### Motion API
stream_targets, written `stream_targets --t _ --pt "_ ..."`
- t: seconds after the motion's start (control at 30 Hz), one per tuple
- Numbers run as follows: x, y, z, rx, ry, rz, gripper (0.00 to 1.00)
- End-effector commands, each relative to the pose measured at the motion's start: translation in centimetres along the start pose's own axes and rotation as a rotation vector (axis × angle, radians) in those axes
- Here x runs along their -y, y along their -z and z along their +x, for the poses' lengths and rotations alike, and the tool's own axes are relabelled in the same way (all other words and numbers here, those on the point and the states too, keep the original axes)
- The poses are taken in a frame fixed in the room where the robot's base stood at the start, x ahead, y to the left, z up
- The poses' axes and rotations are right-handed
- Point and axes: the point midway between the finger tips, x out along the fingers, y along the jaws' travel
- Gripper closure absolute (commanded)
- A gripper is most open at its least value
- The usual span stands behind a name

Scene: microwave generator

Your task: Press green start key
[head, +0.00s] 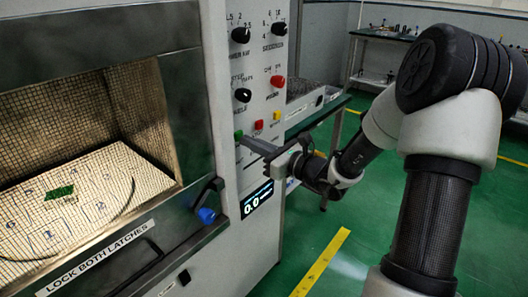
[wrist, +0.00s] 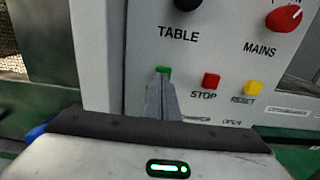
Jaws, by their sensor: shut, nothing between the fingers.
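The green start key (head: 238,135) sits on the microwave generator's light panel, left of the red stop key (head: 258,126). In the wrist view the green key (wrist: 163,70) shows just above my fingertips, its lower part hidden by them. My gripper (head: 243,138) is shut and empty, with its tips at the green key in the head view. I cannot tell whether the tips touch it. In the wrist view my gripper (wrist: 161,77) points straight at the panel.
The yellow reset key (head: 277,115) is right of stop. The red mains knob (head: 278,82) and black table knob (head: 243,95) are above. A lit display (head: 257,199) reads 0.0 below. The chamber's blue-tipped latch (head: 207,214) juts out at left. Green floor lies open at right.

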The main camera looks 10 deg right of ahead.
Motion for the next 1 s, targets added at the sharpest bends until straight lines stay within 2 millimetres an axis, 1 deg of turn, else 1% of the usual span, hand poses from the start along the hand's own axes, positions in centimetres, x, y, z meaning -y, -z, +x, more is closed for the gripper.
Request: stream_targets --t 0.03,0.13,0.5,0.7,1.0 --pt "-0.1 0.1 0.5 0.001 -0.001 0.001 1.0" --pt "0.0 0.0 0.9 0.0 -0.001 0.0 1.0" --pt "0.0 0.0 1.1 0.0 -0.001 0.0 1.0" --pt "-0.1 -0.1 3.1 0.002 -0.002 0.0 1.0" --pt "-0.2 -0.3 3.4 0.006 -0.004 -0.001 1.0"
